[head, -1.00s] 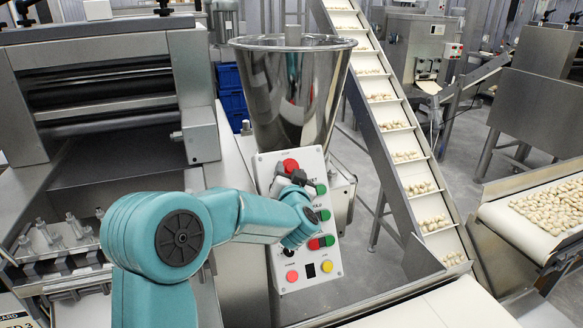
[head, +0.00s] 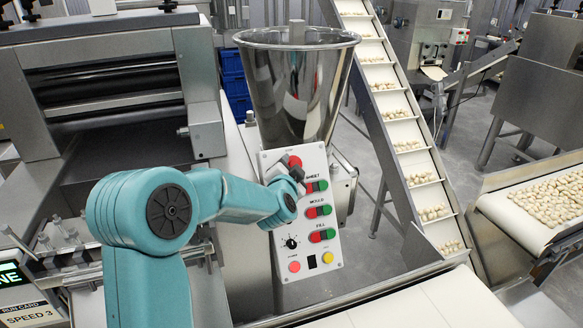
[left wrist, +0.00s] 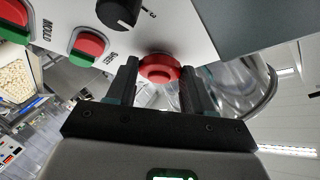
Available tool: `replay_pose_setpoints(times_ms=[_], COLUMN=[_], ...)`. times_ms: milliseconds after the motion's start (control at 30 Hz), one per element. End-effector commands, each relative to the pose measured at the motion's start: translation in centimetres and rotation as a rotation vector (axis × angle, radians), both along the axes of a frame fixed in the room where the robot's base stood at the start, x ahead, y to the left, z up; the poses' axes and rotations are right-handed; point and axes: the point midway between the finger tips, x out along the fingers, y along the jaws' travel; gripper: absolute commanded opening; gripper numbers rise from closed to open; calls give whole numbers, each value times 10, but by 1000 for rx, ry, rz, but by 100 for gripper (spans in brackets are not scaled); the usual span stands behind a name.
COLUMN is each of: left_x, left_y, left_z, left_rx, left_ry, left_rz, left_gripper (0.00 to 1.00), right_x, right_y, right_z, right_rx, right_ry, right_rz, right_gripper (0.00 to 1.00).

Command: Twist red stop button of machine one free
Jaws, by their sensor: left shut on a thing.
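The red stop button (head: 294,161) is the round mushroom knob at the top of the white control panel (head: 331,220) in the head view. In the left wrist view the red button (left wrist: 160,68) sits between the two dark fingers of my left gripper (left wrist: 160,80), which is shut on it. In the head view my left gripper (head: 291,172) covers the lower part of the button, and the teal arm reaches in from the left. My right gripper is in neither view.
Below the button are red and green button pairs (head: 320,210), a black selector knob (head: 291,243) and small red and yellow buttons. A steel hopper (head: 297,90) stands behind the panel. An inclined conveyor (head: 410,150) carries pasta to the right.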

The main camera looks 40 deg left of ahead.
Motion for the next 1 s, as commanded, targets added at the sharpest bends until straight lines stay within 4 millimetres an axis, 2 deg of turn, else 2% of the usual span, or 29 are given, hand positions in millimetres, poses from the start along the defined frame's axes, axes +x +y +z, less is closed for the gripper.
replay_pose_setpoints(times_ms=[267, 300, 367, 667, 767, 867, 1000], left_x=[0, 0, 0, -1, -7, -20, -50], left_y=[1, 1, 1, 0, -5, -15, -36], left_z=[-1, -1, -1, 0, 1, 3, 11], left_rx=[-1, -2, -2, -1, 0, 0, 1], left_ry=[2, 2, 2, 0, -2, -2, -5], left_rz=[1, 2, 2, 1, 0, -1, -1], left_gripper=[21, 58, 78, 78, 78, 78, 78], right_x=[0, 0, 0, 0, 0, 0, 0], right_y=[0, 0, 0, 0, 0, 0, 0], right_z=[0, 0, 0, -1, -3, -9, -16], right_rx=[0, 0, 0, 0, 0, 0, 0], right_ry=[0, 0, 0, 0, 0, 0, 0], right_rz=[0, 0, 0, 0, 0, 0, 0], right_gripper=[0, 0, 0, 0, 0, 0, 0])
